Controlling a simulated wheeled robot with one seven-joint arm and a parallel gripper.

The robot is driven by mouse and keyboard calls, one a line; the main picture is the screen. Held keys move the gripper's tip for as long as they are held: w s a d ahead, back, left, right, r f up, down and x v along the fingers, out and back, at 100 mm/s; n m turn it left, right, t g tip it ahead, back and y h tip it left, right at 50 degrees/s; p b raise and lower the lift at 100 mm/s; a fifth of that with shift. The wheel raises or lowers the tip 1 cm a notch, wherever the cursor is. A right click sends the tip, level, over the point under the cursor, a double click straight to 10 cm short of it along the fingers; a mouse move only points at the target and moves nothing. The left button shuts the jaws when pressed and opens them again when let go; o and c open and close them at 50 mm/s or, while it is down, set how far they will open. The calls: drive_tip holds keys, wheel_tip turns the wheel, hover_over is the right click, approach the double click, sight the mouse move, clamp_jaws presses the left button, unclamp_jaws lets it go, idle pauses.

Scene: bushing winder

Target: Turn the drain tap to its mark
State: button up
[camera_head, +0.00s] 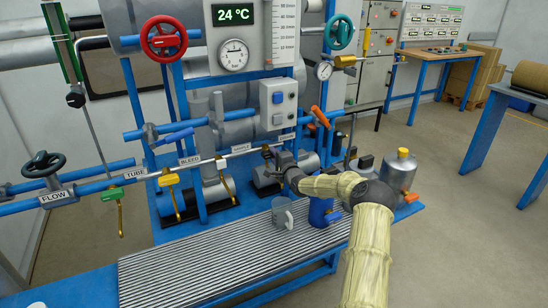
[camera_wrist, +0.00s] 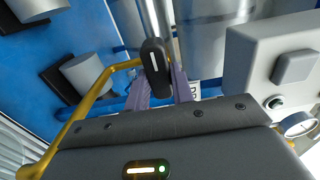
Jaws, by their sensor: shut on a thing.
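The drain tap (camera_wrist: 154,58) shows in the wrist view as a black handle with a pale line along it, standing between my purple-grey fingers. My gripper (camera_wrist: 160,86) is shut on this handle. A brass spout pipe (camera_wrist: 91,85) bends away from the tap to the lower left. A partly hidden label beginning "DR" (camera_wrist: 193,91) is just right of the fingers. In the head view my gripper (camera_head: 271,155) is at the pipe just below the DRAIN label (camera_head: 287,136), and it hides most of the tap. I cannot make out the tap's mark in either view.
A grey mug (camera_head: 282,213) and a blue container (camera_head: 320,211) stand on the ribbed grate (camera_head: 190,262) below. A grey switch box (camera_wrist: 275,68) is close right of my gripper.

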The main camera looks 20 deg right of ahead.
drive_tip(key=o, duration=1)
drive_tip(key=s, duration=1.7)
drive_tip(key=shift+s+d+b, duration=0.2)
drive_tip(key=shift+d+b, duration=0.1)
